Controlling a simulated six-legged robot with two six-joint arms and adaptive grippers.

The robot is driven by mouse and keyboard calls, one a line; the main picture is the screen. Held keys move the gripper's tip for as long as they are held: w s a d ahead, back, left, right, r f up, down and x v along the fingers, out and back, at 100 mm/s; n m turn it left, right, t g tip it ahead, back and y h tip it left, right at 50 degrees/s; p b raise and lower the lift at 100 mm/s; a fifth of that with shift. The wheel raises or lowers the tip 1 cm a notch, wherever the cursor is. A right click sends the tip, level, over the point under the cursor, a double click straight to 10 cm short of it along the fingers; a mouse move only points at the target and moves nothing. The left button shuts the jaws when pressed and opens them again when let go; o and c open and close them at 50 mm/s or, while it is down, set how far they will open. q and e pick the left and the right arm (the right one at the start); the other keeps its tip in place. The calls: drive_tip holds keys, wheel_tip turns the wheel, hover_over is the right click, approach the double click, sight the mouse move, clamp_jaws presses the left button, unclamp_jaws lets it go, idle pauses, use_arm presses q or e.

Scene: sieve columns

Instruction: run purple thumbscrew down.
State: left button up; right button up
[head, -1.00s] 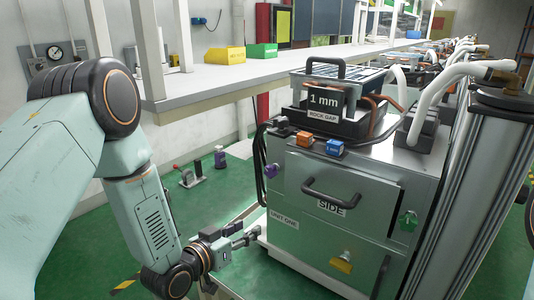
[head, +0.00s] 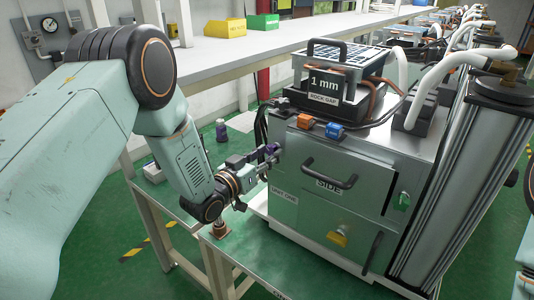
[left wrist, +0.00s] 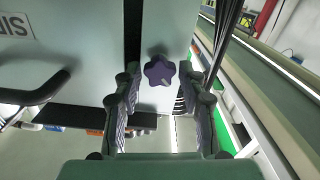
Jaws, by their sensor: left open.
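The purple thumbscrew (head: 272,148) sits on the left edge of the grey machine's front panel, partly hidden by my gripper in the head view. In the left wrist view the thumbscrew (left wrist: 159,71) shows as a lobed knob with a pale mark, between the finger lines and just beyond the fingertips. My left gripper (head: 262,159) is open, its fingers (left wrist: 158,84) on either side of the knob's line. I see no clear contact with it. My right gripper is not in view.
The machine (head: 310,215) has a black handle (head: 330,172), an orange block (head: 304,121), a blue block (head: 333,130), a green knob (head: 403,201) and a yellow part (head: 337,239). Black cables hang near the thumbscrew. A purple-topped item (head: 221,130) stands behind my arm.

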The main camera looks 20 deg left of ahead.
use_arm(q)
drive_tip(key=shift+w, duration=0.15)
clamp_jaws()
idle(0.4)
drive_tip(key=shift+m, duration=0.3)
drive_tip(key=shift+f+m+b, duration=0.1)
drive_tip(key=shift+m+b, duration=0.5)
drive_tip(key=shift+m, duration=0.5)
drive_tip(key=shift+m+b, duration=0.45)
drive_tip(key=shift+m, duration=1.05)
